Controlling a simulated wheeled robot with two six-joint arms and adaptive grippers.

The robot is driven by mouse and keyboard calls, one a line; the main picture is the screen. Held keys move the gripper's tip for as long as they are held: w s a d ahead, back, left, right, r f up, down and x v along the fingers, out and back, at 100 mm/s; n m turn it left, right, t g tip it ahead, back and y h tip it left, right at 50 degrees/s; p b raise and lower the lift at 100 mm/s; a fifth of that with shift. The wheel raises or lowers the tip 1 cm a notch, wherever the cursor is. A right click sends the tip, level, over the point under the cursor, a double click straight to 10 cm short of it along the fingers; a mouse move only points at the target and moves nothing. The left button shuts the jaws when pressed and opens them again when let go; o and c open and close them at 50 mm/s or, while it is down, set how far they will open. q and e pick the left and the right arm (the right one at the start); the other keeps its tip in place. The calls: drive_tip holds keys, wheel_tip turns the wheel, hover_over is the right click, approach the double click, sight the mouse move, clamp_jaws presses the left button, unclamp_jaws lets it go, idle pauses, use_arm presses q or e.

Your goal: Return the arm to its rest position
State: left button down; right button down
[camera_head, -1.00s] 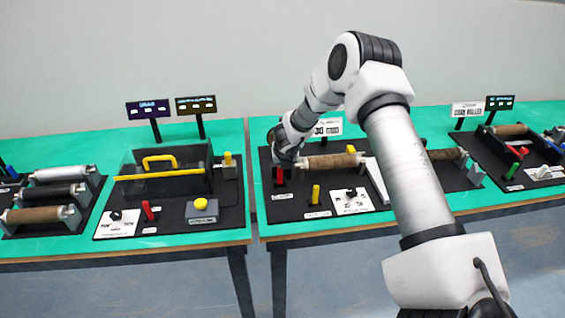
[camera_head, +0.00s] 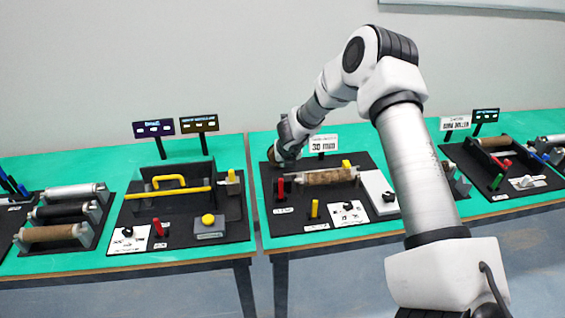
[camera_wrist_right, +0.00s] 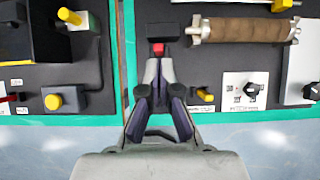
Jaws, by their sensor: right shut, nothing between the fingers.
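My right arm reaches from the lower right over the right-hand table in the head view. Its gripper (camera_head: 284,158) is above the left end of the conveyor board, near the brown roller (camera_head: 328,177). In the right wrist view the gripper (camera_wrist_right: 158,62) points down with its fingertips together and nothing between them. A red-topped post (camera_wrist_right: 158,48) shows just beyond the fingertips; I cannot tell whether they touch. The brown roller also shows in the wrist view (camera_wrist_right: 245,30), to the right of the fingers and apart from them. My left gripper is not in view.
A yellow lever (camera_head: 315,208) and a dial plate (camera_head: 347,213) stand in front of the roller. A "30 mm" sign (camera_head: 323,144) stands behind. The left table holds a guarded unit with a yellow bar (camera_head: 165,193). A gap separates the tables. The air above is open.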

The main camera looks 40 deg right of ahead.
drive_tip(key=shift+w+d+f, duration=0.1)
drive_tip(key=shift+d+f, duration=0.1)
drive_tip(key=shift+f, duration=0.05)
drive_tip(key=shift+a+r, duration=0.1)
drive_tip(key=shift+r, duration=0.05)
drive_tip(key=s+a+f+n+b, duration=0.1)
drive_tip(key=s+a+f+n, duration=0.1)
drive_tip(key=s+f+n, duration=0.1)
drive_tip(key=s+a+f+n+g+b, duration=0.1)
drive_tip(key=s+a+f+n, duration=0.2)
drive_tip(key=f+n, duration=0.2)
drive_tip(key=s+a+f+n+b, duration=0.1)
drive_tip(key=s+a+f+n, duration=0.1)
drive_tip(key=f+n, duration=0.2)
drive_tip(key=shift+s+a+f+g+b, duration=0.35)
drive_tip(key=shift+s+f+g+b, duration=0.05)
drive_tip(key=shift+f, duration=0.3)
drive_tip(key=s+a+f+n+g+y+b, duration=0.1)
drive_tip(key=s+a+f+n+b, duration=0.1)
drive_tip(key=s+a+f+n, duration=0.3)
drive_tip(key=s+a+f+n+g+y+b, duration=0.1)
drive_tip(key=s+a+f+n, duration=0.3)
drive_tip(key=s+n, duration=1)
drive_tip(key=s+a+f+n+g+y+b, duration=0.1)
drive_tip(key=s+a+f+n+b, duration=0.2)
drive_tip(key=s+a+n, duration=0.6)
wheel_tip(320, 180, down, 3)
drive_tip(key=shift+s+a+r+n+g+y, duration=0.15)
drive_tip(key=shift+s+a+n+g+y, duration=0.2)
drive_tip(key=shift+s+n, duration=0.4)
